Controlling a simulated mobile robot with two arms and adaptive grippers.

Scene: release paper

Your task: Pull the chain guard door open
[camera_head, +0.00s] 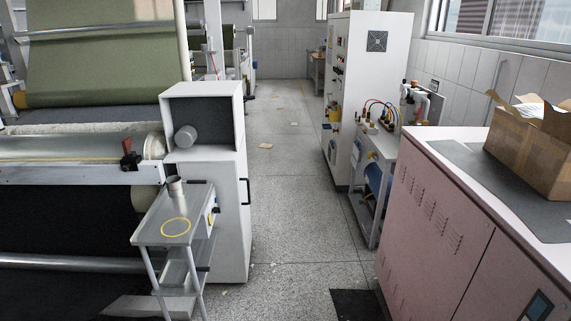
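A white cabinet (230,247) stands at the end of the roller machine, left of the aisle. Its narrow aisle-facing side has a door panel (243,222) with a black handle (246,192). This looks like the chain guard door, and it appears shut. The cabinet's upper box (238,110) has an open dark front with a grey cylinder (186,136) in it. Neither of my grippers is in view.
A small metal stand (150,230) with a cup (176,189) and yellow ring (176,227) is in front of the cabinet. A pink machine (425,235) bearing a cardboard box (528,150) is at right. The aisle floor (285,215) between is mostly clear.

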